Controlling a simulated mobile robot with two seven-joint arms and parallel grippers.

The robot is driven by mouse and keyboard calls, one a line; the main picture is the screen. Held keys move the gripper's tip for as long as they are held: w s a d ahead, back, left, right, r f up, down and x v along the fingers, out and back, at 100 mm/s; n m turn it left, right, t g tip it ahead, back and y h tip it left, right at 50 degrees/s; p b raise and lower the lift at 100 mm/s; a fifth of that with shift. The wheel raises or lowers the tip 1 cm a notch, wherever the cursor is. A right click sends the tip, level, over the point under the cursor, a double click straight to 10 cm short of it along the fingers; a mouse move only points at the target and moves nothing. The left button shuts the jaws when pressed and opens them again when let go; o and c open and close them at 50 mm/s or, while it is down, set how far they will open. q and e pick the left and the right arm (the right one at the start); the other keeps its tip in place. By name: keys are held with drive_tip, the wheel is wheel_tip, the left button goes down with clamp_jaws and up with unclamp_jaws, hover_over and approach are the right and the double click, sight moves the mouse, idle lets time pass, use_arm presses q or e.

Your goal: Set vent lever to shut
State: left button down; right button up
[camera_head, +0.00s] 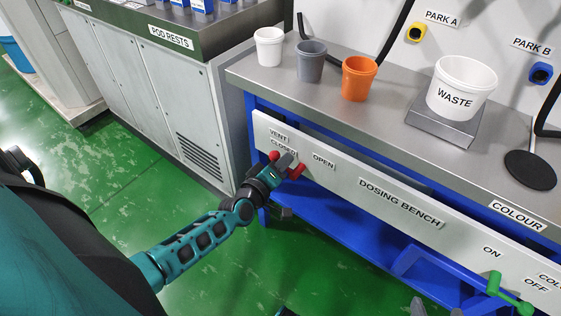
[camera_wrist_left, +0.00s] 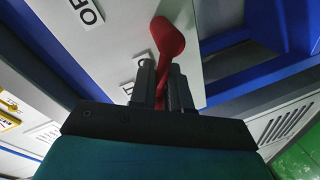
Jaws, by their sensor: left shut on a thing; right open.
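In the left wrist view the lever's red stem (camera_wrist_left: 168,38) runs between the two dark fingers (camera_wrist_left: 161,88). The gripper partly covers the lever, so its exact angle is hard to tell. My right gripper (camera_head: 437,309) is open at the bottom edge, mostly cut off.
A white cup (camera_head: 269,47), a grey cup (camera_head: 311,60) and an orange cup (camera_head: 358,78) stand on the bench top (camera_head: 390,107). The white WASTE tub (camera_head: 461,85) is further right. A green lever (camera_head: 507,293) is at lower right. Open green floor lies left.

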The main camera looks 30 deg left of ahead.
use_arm(q)
drive_tip(key=n+b, duration=0.1)
drive_tip(key=f+n+h+b, duration=0.1)
drive_tip(key=n, duration=0.1)
drive_tip(key=a+f+n+b, duration=0.1)
drive_tip(key=n+b, duration=0.1)
idle(0.4)
idle(0.3)
drive_tip(key=c, duration=1.3)
unclamp_jaws()
drive_tip(key=shift+d, duration=0.1)
drive_tip(key=shift+h, duration=0.3)
